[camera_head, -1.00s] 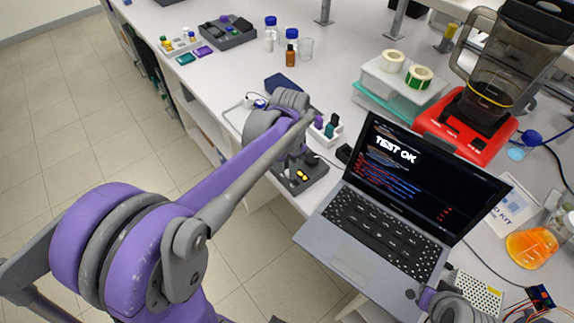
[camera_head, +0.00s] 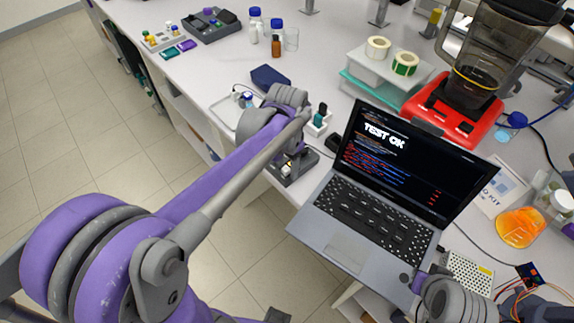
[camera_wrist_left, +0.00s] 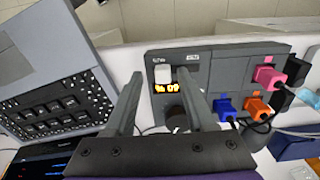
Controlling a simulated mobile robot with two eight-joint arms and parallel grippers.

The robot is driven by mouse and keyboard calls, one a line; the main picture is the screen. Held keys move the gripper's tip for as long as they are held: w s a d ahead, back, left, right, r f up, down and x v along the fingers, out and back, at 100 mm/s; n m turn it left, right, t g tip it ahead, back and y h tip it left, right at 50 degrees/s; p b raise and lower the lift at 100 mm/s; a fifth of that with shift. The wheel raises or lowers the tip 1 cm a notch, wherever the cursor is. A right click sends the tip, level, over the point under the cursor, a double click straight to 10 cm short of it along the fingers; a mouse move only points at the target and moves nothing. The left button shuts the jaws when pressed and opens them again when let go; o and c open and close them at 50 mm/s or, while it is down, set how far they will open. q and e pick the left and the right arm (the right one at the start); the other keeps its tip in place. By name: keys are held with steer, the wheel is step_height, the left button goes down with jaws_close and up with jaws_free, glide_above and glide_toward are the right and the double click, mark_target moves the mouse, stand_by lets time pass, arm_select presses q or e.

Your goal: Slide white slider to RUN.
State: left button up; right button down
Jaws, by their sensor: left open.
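The dark grey control box (camera_wrist_left: 225,65) is in the left wrist view, with a white slider (camera_wrist_left: 162,73) near its upper left corner. A lit orange display (camera_wrist_left: 166,88) and a dark round knob (camera_wrist_left: 177,118) sit below the slider. Small labels above it are too small to read. My left gripper (camera_wrist_left: 160,85) is open, with one finger on each side of the slider and nothing held between them. Whether a finger touches the slider I cannot tell. In the head view the box (camera_head: 300,166) is partly hidden by my left arm. My right gripper (camera_head: 414,280) shows only partly at the lower right.
An open laptop (camera_head: 365,220) stands close to the right of the box. Blue, orange and pink plugs (camera_wrist_left: 268,75) with cables are beside the knob. A red blender (camera_head: 455,110) and an orange flask (camera_head: 520,227) stand farther right.

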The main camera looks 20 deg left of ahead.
mark_target(287, 170)
arm_select(q)
step_height(287, 170, up, 10)
steer(key=shift+r+p, duration=0.25)
steer(key=shift+p, duration=0.05)
steer(key=shift+s+d, duration=0.1)
stand_by(0.4)
steer(key=s+d+f+n+t, duration=0.2)
steer(key=s+f+n+t, duration=0.2)
steer(key=s+f, duration=0.6)
steer(key=shift+s+d+f+n+t, duration=0.15)
steer(key=shift+s+d+n+t, duration=0.2)
steer(key=shift+s+t, duration=0.7)
steer(key=shift+s, duration=0.15)
